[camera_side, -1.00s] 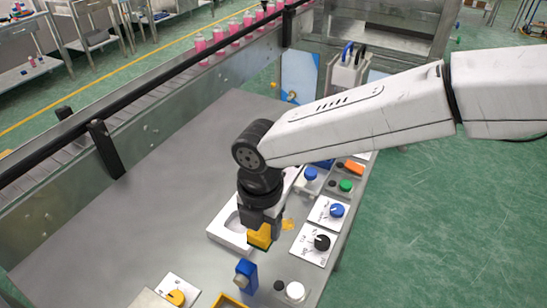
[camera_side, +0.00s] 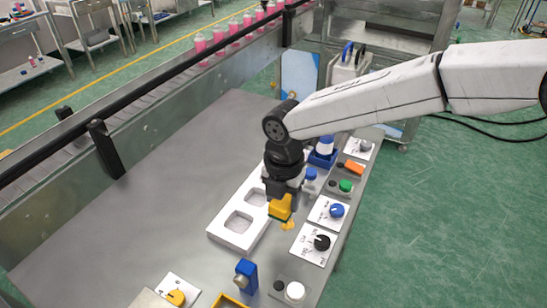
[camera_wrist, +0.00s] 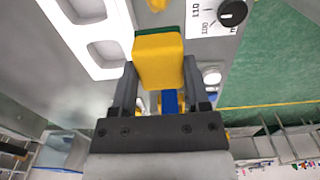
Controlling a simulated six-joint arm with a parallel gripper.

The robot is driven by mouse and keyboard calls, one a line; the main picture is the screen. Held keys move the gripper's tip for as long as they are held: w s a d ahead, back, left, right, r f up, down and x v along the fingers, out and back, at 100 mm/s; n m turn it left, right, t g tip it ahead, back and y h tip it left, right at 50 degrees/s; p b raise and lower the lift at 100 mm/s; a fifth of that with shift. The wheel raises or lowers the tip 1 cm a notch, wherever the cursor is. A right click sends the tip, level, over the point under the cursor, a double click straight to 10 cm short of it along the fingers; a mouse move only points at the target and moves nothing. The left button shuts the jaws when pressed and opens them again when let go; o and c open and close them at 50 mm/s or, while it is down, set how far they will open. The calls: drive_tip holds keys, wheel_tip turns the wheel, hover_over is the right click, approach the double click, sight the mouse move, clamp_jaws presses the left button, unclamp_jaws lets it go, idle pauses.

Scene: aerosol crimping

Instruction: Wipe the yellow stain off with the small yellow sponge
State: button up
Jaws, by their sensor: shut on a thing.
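My gripper (camera_side: 283,203) is shut on the small yellow sponge (camera_side: 280,209). The sponge also shows between the two fingers in the wrist view (camera_wrist: 158,62), with a green layer along its far edge. The yellow stain (camera_side: 288,225) lies on the grey table just beside and below the sponge in the side view, partly hidden by it. I cannot tell whether the sponge touches the table.
A white tray with recesses (camera_side: 217,229) lies left of the sponge. White panels with a black knob (camera_side: 321,242) and a blue knob (camera_side: 337,210) lie to the right. A blue block (camera_side: 246,275) stands nearer the front. The table's left part is clear.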

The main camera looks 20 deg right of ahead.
drive_tip(key=shift+f, duration=2.85)
drive_tip(key=shift+f, duration=1.1)
drive_tip(key=shift+d, duration=0.1)
drive_tip(key=shift+w+d, duration=1)
drive_tip(key=shift+w, duration=0.05)
drive_tip(key=shift+w+d+f, duration=0.15)
drive_tip(key=shift+w+d, duration=0.9)
drive_tip(key=shift+d, duration=0.1)
drive_tip(key=shift+s+a+r, duration=0.25)
drive_tip(key=shift+s+a, duration=0.85)
drive_tip(key=shift+a, duration=0.05)
